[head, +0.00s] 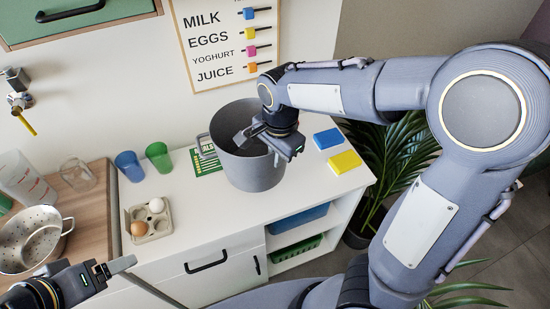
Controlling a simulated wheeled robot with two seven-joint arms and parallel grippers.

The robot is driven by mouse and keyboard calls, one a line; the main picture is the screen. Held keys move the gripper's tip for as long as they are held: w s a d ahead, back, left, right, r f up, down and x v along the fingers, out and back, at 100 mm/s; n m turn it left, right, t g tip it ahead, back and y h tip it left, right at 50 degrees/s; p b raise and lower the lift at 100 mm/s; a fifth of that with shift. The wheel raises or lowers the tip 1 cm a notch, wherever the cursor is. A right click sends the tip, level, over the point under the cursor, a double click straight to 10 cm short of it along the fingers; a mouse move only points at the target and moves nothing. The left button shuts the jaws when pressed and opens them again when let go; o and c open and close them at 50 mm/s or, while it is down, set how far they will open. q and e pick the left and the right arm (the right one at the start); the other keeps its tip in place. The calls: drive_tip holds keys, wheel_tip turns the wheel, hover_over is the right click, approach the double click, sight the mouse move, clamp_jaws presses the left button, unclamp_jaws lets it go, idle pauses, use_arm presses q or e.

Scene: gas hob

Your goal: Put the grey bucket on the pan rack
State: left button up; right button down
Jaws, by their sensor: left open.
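The grey bucket (251,172) stands upright on the white cabinet top, its handle out at its left side. My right gripper (267,146) reaches over the bucket's mouth from the right and covers part of the opening and the right rim. Whether it touches or grips the rim cannot be told. My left gripper (122,264) is open and empty at the lower left, in front of the cabinet and apart from the bucket. I cannot make out a pan rack in this view.
A blue cup (129,167), a green cup (159,158) and an egg tray (149,221) stand left of the bucket. Blue (328,139) and yellow (344,162) sponges lie right. A colander (32,240) sits far left.

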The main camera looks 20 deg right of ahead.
drive_tip(key=w+d+f, duration=0.2)
drive_tip(key=w+f, duration=0.2)
drive_tip(key=f, duration=0.1)
drive_tip(key=shift+w+d+f, duration=0.25)
drive_tip(key=shift+w+d, duration=0.15)
drive_tip(key=f, duration=0.4)
drive_tip(key=shift+w+d, duration=0.2)
drive_tip(key=shift+w, duration=0.2)
drive_tip(key=shift+f, duration=0.1)
drive_tip(key=shift+f, duration=0.15)
drive_tip(key=c, duration=1.7)
unclamp_jaws()
drive_tip(key=shift+s, duration=0.1)
